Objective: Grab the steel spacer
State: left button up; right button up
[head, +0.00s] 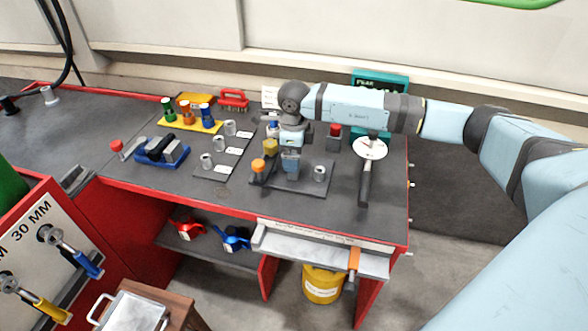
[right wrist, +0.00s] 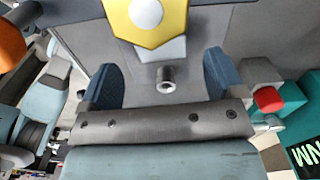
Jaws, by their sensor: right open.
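A small steel spacer (right wrist: 165,79), a grey hollow cylinder with a dark hole, shows in the right wrist view on the dark surface. It sits between the two fingers in that picture, apart from both. My right gripper (right wrist: 163,82) is open and empty, pointing down over the dark tray; it also shows in the head view (head: 291,172). In the head view another steel cylinder (head: 320,173) stands at the tray's right; I cannot tell if it is the same piece. My left gripper is not in view.
A yellow hex piece (head: 270,147) and an orange-topped piece (head: 258,166) stand close left of the gripper. A red-topped piece (head: 335,131) stands behind. Several steel cylinders (head: 218,143) line the left tray. A white round-headed tool (head: 368,150) lies right.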

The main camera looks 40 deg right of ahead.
notch_tip(320, 180, down, 5)
jog(key=shift+w+f+b, duration=0.1)
jog(key=shift+b, duration=0.3)
jog(key=c, duration=1.3)
jog(key=shift+r, duration=0.2)
